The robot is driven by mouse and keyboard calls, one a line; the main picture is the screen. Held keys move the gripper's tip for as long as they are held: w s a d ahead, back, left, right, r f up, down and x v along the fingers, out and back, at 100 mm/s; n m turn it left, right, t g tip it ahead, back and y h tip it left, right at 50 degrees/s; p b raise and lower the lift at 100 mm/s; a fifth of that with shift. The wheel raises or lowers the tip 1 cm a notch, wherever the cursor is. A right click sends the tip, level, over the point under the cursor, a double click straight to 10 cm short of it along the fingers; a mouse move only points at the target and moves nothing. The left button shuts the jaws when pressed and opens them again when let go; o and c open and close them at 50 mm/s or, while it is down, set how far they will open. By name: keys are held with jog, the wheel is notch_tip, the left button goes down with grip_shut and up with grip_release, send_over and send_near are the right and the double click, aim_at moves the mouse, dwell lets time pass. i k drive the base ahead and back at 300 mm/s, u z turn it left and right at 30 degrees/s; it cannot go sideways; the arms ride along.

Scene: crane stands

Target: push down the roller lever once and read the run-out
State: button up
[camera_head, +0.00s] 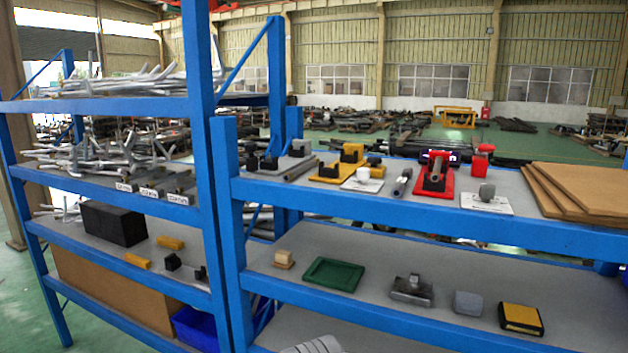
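A red device (434,181) stands on the upper shelf of the right rack, with a dark cylindrical part in it. A small dark display with lit purplish characters (438,156) sits at its top; the characters are too small to read. A yellow fixture with black parts (347,163) stands to the left on the same shelf. I cannot tell for sure which part is the roller lever. My gripper is not recognizable in this view.
A short metal cylinder (402,182) and a grey block on a white card (486,194) flank the red device. Brown boards (583,190) lie at the right. Blue rack posts (236,240) stand at the left. A pale ribbed shape (316,345) is cut off below.

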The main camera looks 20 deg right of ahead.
aim_at(481, 150)
jog(key=u, duration=1.1)
jog(key=i, duration=0.7)
jog(key=z, duration=3.2)
